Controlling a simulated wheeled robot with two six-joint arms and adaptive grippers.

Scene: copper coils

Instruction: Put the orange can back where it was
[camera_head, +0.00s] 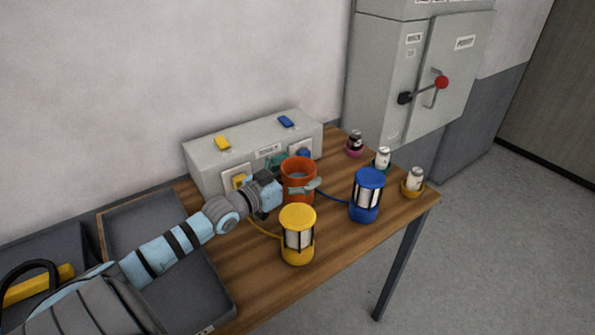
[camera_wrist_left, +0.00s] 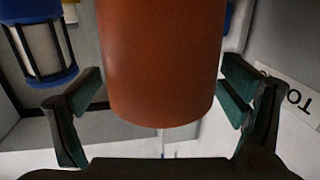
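The orange can (camera_head: 298,172) is an open-topped cylinder at the middle of the wooden table, in front of the grey control box. My left gripper (camera_head: 294,175) reaches it from the left, with one teal finger in front of it and one on its far side. In the left wrist view the can (camera_wrist_left: 163,60) fills the space between the two fingers (camera_wrist_left: 163,88), which appear to meet its sides. Whether its base touches the table is not clear. My right gripper is in neither view.
A yellow lantern (camera_head: 297,237) stands close in front, and a blue lantern (camera_head: 367,194) stands to the right; both have cables. The grey control box (camera_head: 212,165) is behind. Small bottles in coloured rings (camera_head: 414,182) stand at the table's right end. Dark trays (camera_head: 190,290) lie at left.

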